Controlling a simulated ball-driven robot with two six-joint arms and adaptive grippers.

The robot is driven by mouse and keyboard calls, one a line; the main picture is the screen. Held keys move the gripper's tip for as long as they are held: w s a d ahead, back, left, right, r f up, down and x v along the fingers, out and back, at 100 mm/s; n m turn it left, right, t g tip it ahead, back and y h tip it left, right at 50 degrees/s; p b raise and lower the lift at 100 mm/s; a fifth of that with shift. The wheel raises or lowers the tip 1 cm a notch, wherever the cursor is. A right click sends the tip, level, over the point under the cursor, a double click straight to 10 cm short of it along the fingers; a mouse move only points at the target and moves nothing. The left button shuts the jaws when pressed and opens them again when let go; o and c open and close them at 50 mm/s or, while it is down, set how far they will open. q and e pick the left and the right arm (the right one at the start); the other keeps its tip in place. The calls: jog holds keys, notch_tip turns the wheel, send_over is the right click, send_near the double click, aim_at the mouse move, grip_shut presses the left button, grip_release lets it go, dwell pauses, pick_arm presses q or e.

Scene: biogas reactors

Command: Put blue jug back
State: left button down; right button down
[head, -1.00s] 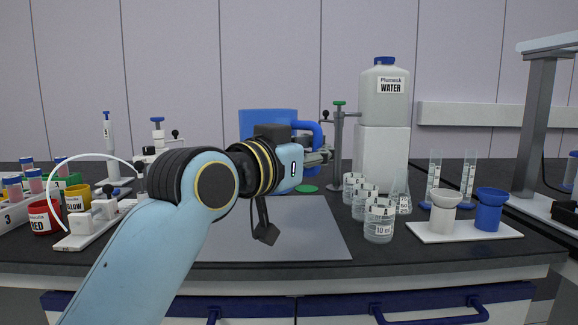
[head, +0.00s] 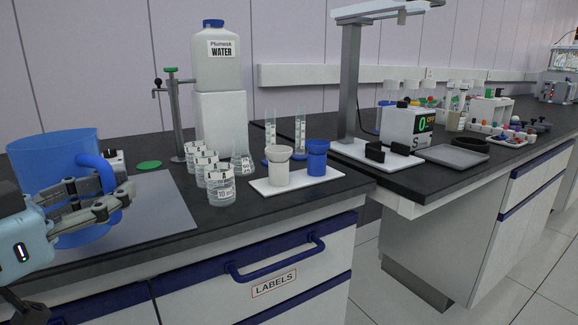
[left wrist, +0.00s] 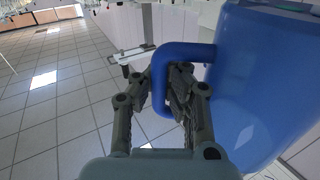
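The blue jug (head: 55,158) is at the left of the head view, upright, with its handle to the right. My left gripper (head: 112,194) is at this handle, with its fingers around it. In the left wrist view the gripper (left wrist: 165,85) has one finger on each side of the handle bar (left wrist: 159,92), and the jug's body (left wrist: 255,85) fills the right side. The jug appears held over the front of the grey mat (head: 165,215); any gap beneath it is hard to judge. A green disc (head: 149,164) lies bare on the bench behind the mat. My right gripper is not in view.
Several labelled beakers (head: 221,187) stand right of the mat. A white tray (head: 335,180) holds a white and a blue cup. A stand (head: 177,120) and water canister (head: 219,65) are behind. The bench (head: 225,230) ends at its front edge; a balance (head: 408,125) is farther right.

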pick_arm(q)
jog(key=shift+s+f, duration=0.1)
jog(key=shift+s, duration=0.25)
jog(key=w+d+r+n+t+y+b, duration=0.1)
jog(key=w+r+y, duration=0.4)
jog(key=w, duration=0.6)
notch_tip(320, 180, up, 2)
jog(key=n+t, duration=0.1)
jog(key=n, duration=0.1)
jog(key=shift+r+n+y, duration=0.25)
jog(key=shift+n+y, duration=0.15)
jog(key=shift+s, duration=0.1)
